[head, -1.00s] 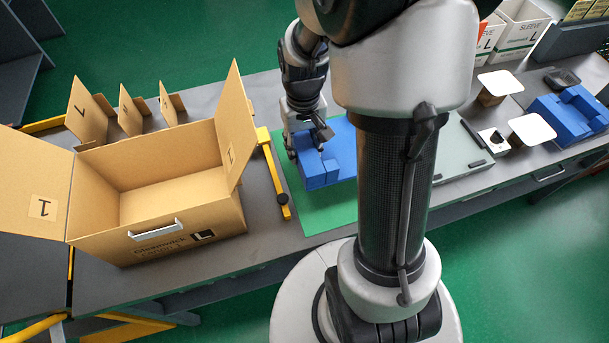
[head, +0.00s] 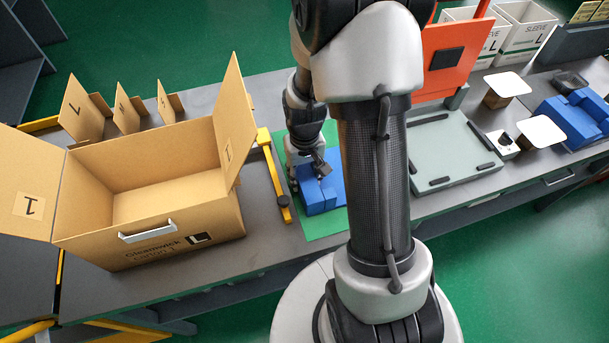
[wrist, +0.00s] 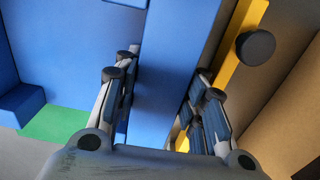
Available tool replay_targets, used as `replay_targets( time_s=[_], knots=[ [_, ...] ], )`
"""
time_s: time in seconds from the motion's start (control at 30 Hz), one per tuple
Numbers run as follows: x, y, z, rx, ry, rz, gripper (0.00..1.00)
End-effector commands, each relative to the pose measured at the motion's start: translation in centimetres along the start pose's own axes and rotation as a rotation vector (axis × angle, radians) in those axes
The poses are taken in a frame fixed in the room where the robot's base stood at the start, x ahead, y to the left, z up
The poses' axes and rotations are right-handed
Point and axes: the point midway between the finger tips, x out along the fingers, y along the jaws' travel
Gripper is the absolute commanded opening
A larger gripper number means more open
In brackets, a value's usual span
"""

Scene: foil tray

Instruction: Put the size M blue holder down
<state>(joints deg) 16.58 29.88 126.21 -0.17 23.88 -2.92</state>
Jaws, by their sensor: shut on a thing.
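The blue holder (head: 318,199) is at the green mat (head: 318,226) on the grey bench, just right of the yellow bar. My gripper (head: 309,167) is above its left part and shut on it. In the wrist view one wall of the blue holder (wrist: 168,70) stands between the two finger pads of my gripper (wrist: 160,95). My arm hides the holder's right part in the head view. I cannot tell whether its underside touches the mat. No size mark can be read on it.
An open carton (head: 150,225) stands left of the yellow bar (head: 276,178). Cardboard dividers (head: 128,108) stand behind it. Right of my arm are a grey-green tray with an orange panel (head: 455,150), white-topped boxes (head: 541,131) and another blue holder (head: 572,118).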

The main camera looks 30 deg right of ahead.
Motion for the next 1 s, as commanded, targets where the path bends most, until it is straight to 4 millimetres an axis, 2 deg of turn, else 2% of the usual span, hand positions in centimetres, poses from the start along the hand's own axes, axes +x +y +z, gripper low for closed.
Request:
replay_targets(
  time_s=[0.17, 0.2, 0.5, 0.83, 1.0],
  knots=[
    [0.2, 0.0, -0.1, 0.0, 0.001, 0.0, 0.0],
    [0.3, 0.0, 0.0, 0.0, 0.0, 0.0, 0.39],
    [0.2, 0.0, 0.0, 0.0, 0.0, 0.0, 0.58],
    [0.0, 0.0, 0.0, 0.0, 0.0, 0.0, 0.58],
    [-2.1, 0.0, -0.1, 0.0, 0.004, 0.0, 0.58]
  ],
)
